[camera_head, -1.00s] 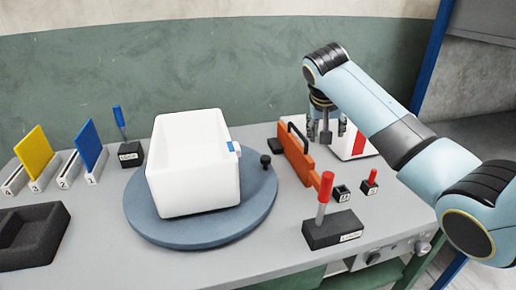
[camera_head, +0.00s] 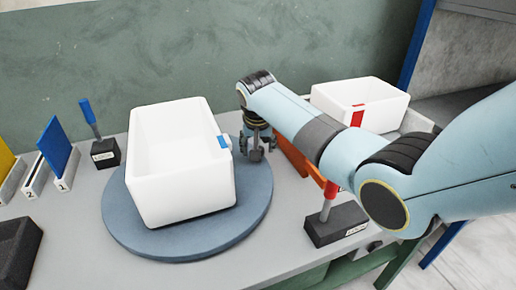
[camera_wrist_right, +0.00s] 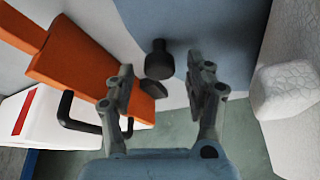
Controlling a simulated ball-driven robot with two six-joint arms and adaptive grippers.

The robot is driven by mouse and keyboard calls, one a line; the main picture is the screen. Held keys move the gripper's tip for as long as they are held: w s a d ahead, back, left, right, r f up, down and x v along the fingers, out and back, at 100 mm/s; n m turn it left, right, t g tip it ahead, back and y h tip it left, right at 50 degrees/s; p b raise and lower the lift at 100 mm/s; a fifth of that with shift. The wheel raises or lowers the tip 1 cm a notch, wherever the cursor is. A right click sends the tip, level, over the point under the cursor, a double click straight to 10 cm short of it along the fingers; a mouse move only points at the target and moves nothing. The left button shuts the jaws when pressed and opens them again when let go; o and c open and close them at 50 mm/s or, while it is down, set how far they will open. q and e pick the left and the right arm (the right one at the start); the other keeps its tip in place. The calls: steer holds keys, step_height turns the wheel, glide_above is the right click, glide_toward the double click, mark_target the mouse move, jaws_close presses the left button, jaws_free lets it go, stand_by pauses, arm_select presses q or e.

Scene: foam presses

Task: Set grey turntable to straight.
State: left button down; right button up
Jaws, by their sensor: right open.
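The round blue-grey turntable (camera_head: 190,240) lies on the bench and carries a white foam box (camera_head: 150,150) with a blue mark (camera_head: 222,141) on its rim. The box sits slightly turned on the disc. In the right wrist view, the turntable (camera_wrist_right: 215,25) shows at the top, with a black knob (camera_wrist_right: 158,60) at its edge. My right gripper (camera_wrist_right: 160,72) is open, its fingers on either side of the knob in that view; contact cannot be told. In the head view, my right gripper (camera_head: 256,148) is at the disc's right rim and hides the knob. My left gripper is not in view.
An orange barrier (camera_wrist_right: 80,65) with a black handle (camera_wrist_right: 72,112) stands close beside my right gripper. A second white box (camera_head: 360,98) with a red mark is behind my arm. A red-handled lever (camera_head: 328,205) and a blue-handled lever (camera_head: 92,118) stand on the bench.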

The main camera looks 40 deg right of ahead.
steer(key=shift+w+d+f, duration=0.1)
steer(key=shift+f, duration=0.35)
steer(key=shift+c, duration=1.6)
steer(key=c, duration=0.7)
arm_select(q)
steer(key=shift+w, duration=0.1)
arm_select(e)
jaws_close()
